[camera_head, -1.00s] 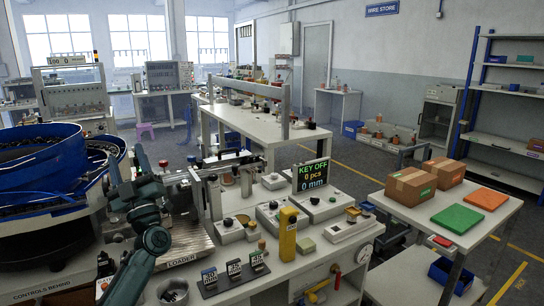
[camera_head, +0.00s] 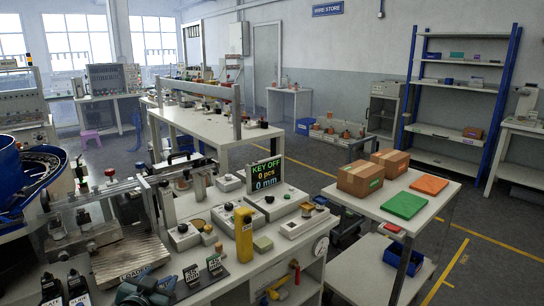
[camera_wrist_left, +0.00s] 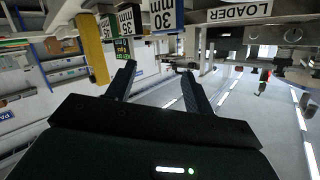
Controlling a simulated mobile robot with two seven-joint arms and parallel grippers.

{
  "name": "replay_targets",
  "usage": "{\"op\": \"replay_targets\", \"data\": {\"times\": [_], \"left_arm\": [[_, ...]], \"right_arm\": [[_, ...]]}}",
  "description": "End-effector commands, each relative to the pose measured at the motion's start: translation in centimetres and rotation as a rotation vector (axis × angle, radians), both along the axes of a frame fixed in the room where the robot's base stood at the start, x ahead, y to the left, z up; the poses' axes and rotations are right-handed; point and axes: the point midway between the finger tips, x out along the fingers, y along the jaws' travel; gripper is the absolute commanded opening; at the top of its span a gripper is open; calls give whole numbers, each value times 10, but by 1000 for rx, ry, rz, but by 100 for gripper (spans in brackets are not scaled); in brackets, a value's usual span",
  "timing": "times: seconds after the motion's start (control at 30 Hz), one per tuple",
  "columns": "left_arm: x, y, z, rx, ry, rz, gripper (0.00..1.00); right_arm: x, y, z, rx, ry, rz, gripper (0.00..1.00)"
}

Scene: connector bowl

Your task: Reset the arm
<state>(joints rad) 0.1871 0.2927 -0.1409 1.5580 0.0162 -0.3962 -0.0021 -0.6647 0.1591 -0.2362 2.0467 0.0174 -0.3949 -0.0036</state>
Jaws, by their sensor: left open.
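My left gripper shows in the left wrist view (camera_wrist_left: 158,70), with its two dark fingers apart and nothing between them. In the head view, only a dark teal part of my left arm shows at the bottom edge, in front of the bench; the fingertips cannot be made out there. The arm is low, close to the small black length signs (camera_head: 214,265), which also show in the wrist view (camera_wrist_left: 165,15). My right gripper is in neither view.
The bench holds the loader plate (camera_head: 130,255), a yellow post (camera_head: 244,234) and a display reading KEY OFF (camera_head: 266,173). Blue bowls (camera_head: 12,180) stand at the left. A side table at the right carries cardboard boxes (camera_head: 360,180), a green mat (camera_head: 404,205) and an orange mat (camera_head: 429,184).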

Motion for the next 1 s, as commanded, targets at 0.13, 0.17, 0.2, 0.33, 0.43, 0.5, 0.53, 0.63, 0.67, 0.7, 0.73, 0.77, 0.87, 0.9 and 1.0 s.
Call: {"op": "replay_targets", "data": {"times": [0.13, 0.17, 0.2, 0.33, 0.43, 0.5, 0.53, 0.63, 0.67, 0.7, 0.73, 0.77, 0.87, 0.9, 1.0], "left_arm": [[-81, -46, -66, -55, 118, -65, 52], [-99, -55, -77, -68, 142, -78, 52], [-124, -67, -90, -89, 173, -93, 52], [-203, -101, -117, -159, 271, -125, 52], [-251, -118, -125, -206, 329, -137, 52], [-275, -127, -126, -232, 359, -140, 52], [-282, -129, -126, -240, 368, -140, 52], [-299, -135, -126, -259, 389, -142, 52], [-302, -136, -126, -262, 392, -141, 52], [-303, -136, -126, -263, 395, -142, 52], [-303, -136, -126, -263, 395, -142, 52], [-303, -136, -126, -263, 395, -142, 52], [-303, -136, -126, -263, 395, -142, 52], [-303, -136, -126, -263, 395, -142, 52], [-303, -136, -126, -263, 395, -142, 52]], "right_arm": [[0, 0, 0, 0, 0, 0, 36], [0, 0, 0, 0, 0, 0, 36], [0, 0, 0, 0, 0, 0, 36], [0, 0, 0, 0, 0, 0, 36], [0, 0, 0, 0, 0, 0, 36], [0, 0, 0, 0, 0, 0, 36], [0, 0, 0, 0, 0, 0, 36], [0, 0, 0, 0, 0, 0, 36], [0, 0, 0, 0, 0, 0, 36], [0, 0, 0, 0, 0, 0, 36], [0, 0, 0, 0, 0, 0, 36], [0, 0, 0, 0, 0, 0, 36], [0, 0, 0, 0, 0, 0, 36], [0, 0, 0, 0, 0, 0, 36], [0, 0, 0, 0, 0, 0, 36]]}}
